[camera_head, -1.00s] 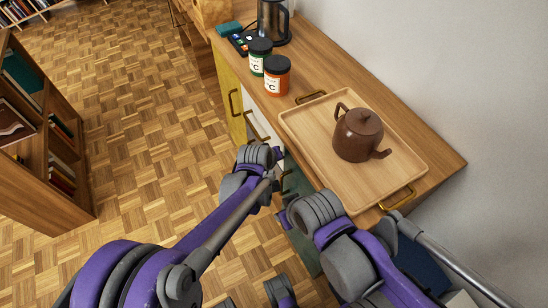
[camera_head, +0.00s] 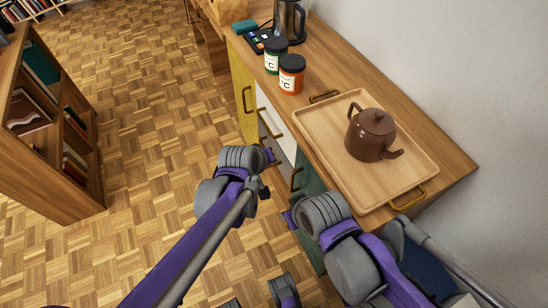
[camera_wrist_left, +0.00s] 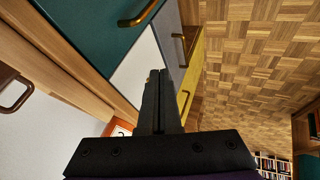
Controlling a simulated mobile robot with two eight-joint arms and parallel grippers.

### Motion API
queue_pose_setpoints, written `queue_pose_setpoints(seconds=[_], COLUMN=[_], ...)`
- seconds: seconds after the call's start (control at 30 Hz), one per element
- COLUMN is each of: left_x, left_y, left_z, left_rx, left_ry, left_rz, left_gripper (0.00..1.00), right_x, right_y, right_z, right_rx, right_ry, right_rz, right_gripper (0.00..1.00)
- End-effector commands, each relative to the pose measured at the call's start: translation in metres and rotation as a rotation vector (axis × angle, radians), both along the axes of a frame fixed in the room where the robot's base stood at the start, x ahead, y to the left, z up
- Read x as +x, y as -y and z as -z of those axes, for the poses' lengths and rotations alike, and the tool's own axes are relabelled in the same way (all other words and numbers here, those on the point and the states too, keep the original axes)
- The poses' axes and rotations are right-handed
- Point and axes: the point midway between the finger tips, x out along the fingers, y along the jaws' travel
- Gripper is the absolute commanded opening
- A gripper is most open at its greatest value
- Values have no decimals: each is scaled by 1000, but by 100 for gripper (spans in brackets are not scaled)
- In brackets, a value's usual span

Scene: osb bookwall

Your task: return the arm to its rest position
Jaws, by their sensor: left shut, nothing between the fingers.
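My left arm (camera_head: 215,205) reaches in from the left in the head view. Its outer end is beside the front of the cabinet, over the floor. My left gripper (camera_wrist_left: 160,78) shows in the left wrist view, with its two dark fingers shut together and nothing between them. Cabinet fronts appear behind them. In the head view the left fingers are not clearly visible. My right arm (camera_head: 340,235) is bent at the lower right, close to the cabinet's near end. Its gripper is not in view.
A wooden tray (camera_head: 350,190) with a brown teapot (camera_head: 371,134) sits on the cabinet top (camera_head: 445,165). Behind are an orange jar (camera_head: 291,75), a green jar (camera_head: 275,57) and a metal kettle (camera_head: 289,22). Brass handles (camera_head: 296,180) jut from the cabinet. A bookshelf (camera_head: 50,150) stands left; floor between is clear.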

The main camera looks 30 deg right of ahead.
Motion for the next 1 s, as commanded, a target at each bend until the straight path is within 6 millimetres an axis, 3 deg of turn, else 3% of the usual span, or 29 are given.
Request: queue_pose_setpoints(seconds=[0.37,0.47,0.57,0.73,0.9,1.0], left_x=[-4,-3,-3,-20,-61,-91], left_y=[-6,-17,-54,-160,-258,-304], left_z=[-8,-14,-29,-67,-94,-102], left_rx=[1,10,43,146,260,322], left_ry=[0,4,15,40,49,47], left_rz=[0,-8,-29,-84,-138,-167], left_gripper=[0,0,0,0,0,0], right_x=[0,0,1,4,9,12], right_y=[0,0,0,0,0,0], right_z=[-1,-4,-12,-35,-59,-73], right_rx=[0,0,0,0,0,0], right_ry=[0,1,4,11,21,27], right_rz=[0,0,0,0,0,0], right_gripper=[41,41,41,41,41,41])
